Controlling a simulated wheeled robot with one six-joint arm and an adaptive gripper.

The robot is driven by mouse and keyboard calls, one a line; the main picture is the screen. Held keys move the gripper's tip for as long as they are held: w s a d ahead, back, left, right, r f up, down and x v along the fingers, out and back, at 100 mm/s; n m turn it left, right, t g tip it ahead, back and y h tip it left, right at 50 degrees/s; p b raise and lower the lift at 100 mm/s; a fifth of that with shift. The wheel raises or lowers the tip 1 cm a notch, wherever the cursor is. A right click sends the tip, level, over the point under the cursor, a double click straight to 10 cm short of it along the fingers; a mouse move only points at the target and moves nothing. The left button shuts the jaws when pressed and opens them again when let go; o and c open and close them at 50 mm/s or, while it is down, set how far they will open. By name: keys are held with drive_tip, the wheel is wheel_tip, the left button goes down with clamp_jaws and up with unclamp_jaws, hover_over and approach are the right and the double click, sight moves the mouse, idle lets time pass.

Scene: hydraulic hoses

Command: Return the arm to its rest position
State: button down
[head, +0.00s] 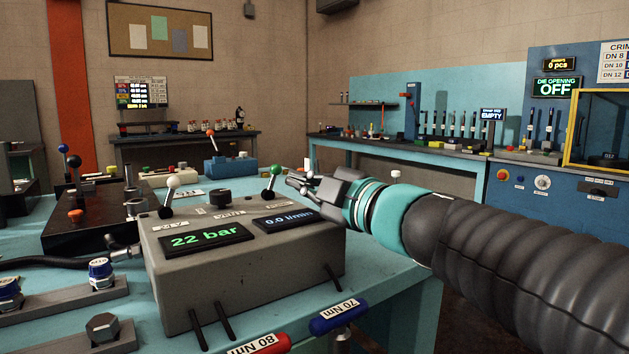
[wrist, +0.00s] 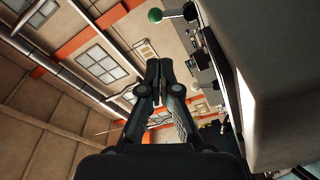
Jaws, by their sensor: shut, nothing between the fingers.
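My gripper (head: 303,183) reaches in from the right in the head view, beside the right end of a grey control box (head: 240,262). Its fingers point left, near a lever with a green knob (head: 275,170). In the wrist view my gripper (wrist: 158,66) has its fingers together with nothing between them. The green knob (wrist: 155,16) shows at the top there, apart from the fingertips. I cannot tell from the head view whether the fingers touch the lever.
The box shows 22 bar and 0.0 l/min, and has a white-knobbed lever (head: 173,183). Red (head: 262,344) and blue (head: 338,316) torque-wrench handles lie in front. A blue crimping machine (head: 540,190) stands at right. Open floor lies between the benches.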

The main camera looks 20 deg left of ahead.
drive_tip(key=w+d+f+m+t+h, duration=0.2)
drive_tip(key=d+m+h, duration=0.2)
drive_tip(key=d, duration=0.3)
drive_tip(key=w+d+f+m+t+h, duration=0.2)
drive_tip(key=d+f+m+t+h, duration=0.1)
drive_tip(key=d+m, duration=0.3)
drive_tip(key=w+d+f+m+t+h, duration=0.2)
drive_tip(key=d+m+h, duration=0.15)
drive_tip(key=d, duration=0.45)
drive_tip(key=s+d+f+m+g+h, duration=0.3)
drive_tip(key=s+d+f+m+h, duration=0.3)
drive_tip(key=d+f, duration=0.5)
drive_tip(key=s+d+f+m+g, duration=0.2)
drive_tip(key=s+f+g, duration=0.1)
drive_tip(key=s+f, duration=0.4)
drive_tip(key=s+d+f+m+g, duration=0.2)
drive_tip(key=s+f+m+g, duration=0.1)
drive_tip(key=s+f, duration=0.4)
drive_tip(key=shift+s+d+f+m+g, duration=0.15)
drive_tip(key=shift+s+d+m+g, duration=0.15)
drive_tip(key=shift+s+g, duration=0.4)
